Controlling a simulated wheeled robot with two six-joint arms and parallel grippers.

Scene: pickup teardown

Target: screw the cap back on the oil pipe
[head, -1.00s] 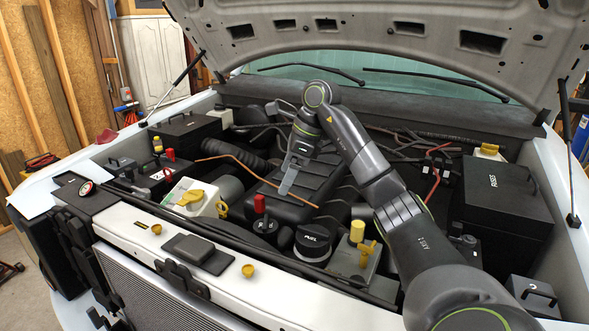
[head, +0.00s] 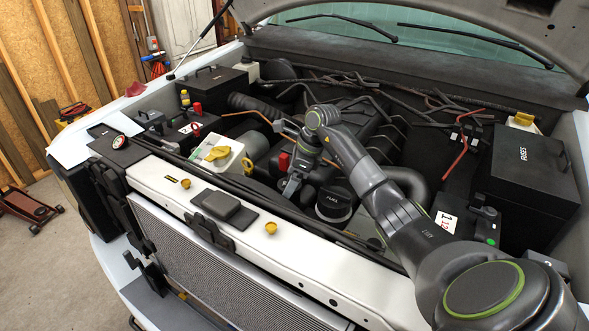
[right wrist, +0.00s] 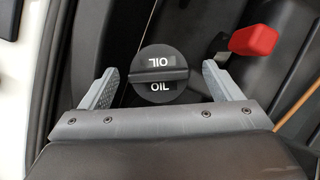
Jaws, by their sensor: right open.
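The oil cap (right wrist: 158,90), a black disc with a raised grip bar and "OIL" lettering, is between the fingers of my right gripper (right wrist: 161,78) in the right wrist view. The fingers are open, one each side, with gaps to the cap. What is under the cap, including the oil pipe, is hidden, so I cannot tell how it is seated. In the head view my right gripper (head: 290,190) points down into the engine bay behind the front crossbar, beside a red handle (head: 283,162). The oil cap is not distinguishable there. My left gripper is not in view.
The red handle (right wrist: 254,39) is close to the right finger. A black fuel cap (head: 334,203) stands right of the gripper, and a white reservoir with a yellow cap (head: 217,154) stands left. The fuse box (head: 525,170) is at right. The crossbar (head: 250,226) runs in front.

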